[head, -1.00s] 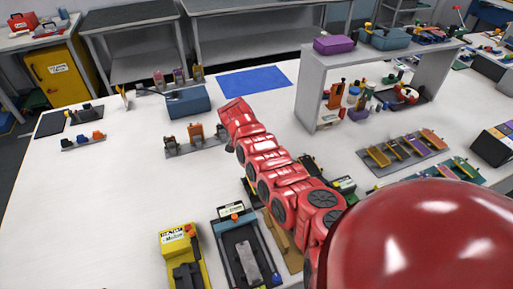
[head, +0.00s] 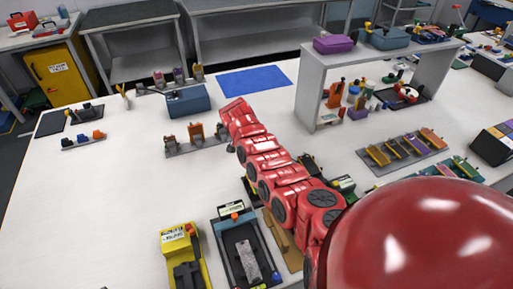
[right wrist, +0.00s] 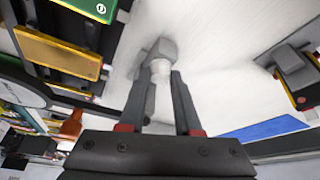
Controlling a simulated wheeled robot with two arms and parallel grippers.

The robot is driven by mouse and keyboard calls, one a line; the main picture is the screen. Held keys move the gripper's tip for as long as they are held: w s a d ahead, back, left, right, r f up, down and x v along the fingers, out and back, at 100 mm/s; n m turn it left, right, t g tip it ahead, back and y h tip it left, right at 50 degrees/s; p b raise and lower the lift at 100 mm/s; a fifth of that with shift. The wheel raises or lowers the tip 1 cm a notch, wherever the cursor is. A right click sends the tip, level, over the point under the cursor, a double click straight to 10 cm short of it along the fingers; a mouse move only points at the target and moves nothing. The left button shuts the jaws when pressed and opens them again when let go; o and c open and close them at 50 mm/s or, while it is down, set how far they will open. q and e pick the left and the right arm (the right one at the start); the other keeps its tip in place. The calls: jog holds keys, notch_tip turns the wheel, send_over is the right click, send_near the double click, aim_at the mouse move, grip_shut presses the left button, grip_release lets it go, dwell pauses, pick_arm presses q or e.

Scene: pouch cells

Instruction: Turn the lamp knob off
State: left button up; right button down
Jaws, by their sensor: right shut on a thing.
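In the right wrist view, my right gripper (right wrist: 164,82) has its two dark fingers closed around the pale neck of a small grey knob-like piece (right wrist: 160,50). The knob's grey head shows just beyond the fingertips, against a white surface. I cannot tell from this view what body the knob belongs to. In the head view my red right arm reaches across the white table towards the back left. Its gripper is mostly hidden there by the arm. No lamp can be clearly made out. My left gripper is in neither view.
A rack with orange pieces (head: 170,150) stands just left of my right arm's end. A blue box (head: 187,102) and blue mat (head: 254,81) lie behind it. A grey shelf (head: 308,92) stands at right. Yellow (head: 179,240) and dark (head: 236,233) devices stand in front.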

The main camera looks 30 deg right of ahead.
jog(key=shift+r+n+t+p, duration=0.3)
jog(key=shift+n+p, duration=0.4)
jog(key=shift+p, duration=0.3)
jog(key=shift+s+f+n+p, duration=0.15)
jog(key=shift+n+p, duration=0.15)
jog(key=shift+n, duration=0.2)
jog(key=shift+f+n+t+y, duration=0.1)
jog(key=shift+n+t+y, duration=0.2)
jog(key=shift+n+t, duration=0.5)
jog(key=c, duration=0.6)
grip_release()
jog(key=shift+g, duration=0.3)
